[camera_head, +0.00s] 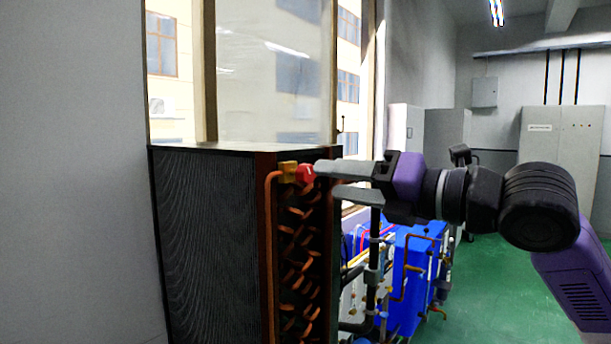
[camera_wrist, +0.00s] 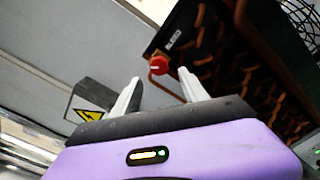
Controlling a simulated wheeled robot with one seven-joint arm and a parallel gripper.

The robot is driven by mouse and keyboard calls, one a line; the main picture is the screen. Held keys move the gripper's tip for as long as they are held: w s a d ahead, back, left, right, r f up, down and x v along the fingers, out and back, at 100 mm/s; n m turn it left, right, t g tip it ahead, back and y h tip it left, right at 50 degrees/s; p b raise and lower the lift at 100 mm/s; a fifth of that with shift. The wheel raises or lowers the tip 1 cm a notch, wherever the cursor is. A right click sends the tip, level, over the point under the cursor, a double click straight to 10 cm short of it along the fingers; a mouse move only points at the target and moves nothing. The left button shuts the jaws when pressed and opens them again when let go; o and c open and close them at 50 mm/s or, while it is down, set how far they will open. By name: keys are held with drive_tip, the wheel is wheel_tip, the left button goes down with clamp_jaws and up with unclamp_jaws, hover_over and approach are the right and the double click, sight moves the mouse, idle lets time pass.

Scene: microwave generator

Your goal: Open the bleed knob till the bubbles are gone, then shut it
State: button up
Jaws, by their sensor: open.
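The red bleed knob (camera_head: 306,173) sits on a brass fitting (camera_head: 287,171) at the top front edge of the coil unit (camera_head: 212,235). In the wrist view the knob (camera_wrist: 159,65) shows a white mark on its face. My gripper (camera_head: 328,180) is open and empty. Its upper finger ends right beside the knob in the head view, and its lower finger is below and to the right. In the wrist view the knob shows just beyond the gap between the fingertips (camera_wrist: 160,76). I cannot tell whether a finger touches it. No bubbles can be made out.
Copper tube bends (camera_head: 300,235) run down the coil unit's front under the knob. Blue tanks (camera_head: 408,285) with pipes stand behind and below my gripper. A grey box with a yellow warning sign (camera_wrist: 88,114) is at the left in the wrist view. Green floor (camera_head: 490,285) is open at the right.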

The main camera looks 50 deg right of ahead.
sight(309, 177)
drive_tip(key=w+p, duration=0.2)
drive_tip(key=w, duration=0.3)
drive_tip(key=shift+w+a+r, duration=0.1)
drive_tip(key=shift+r, duration=0.05)
drive_tip(key=shift+w, duration=0.7)
clamp_jaws()
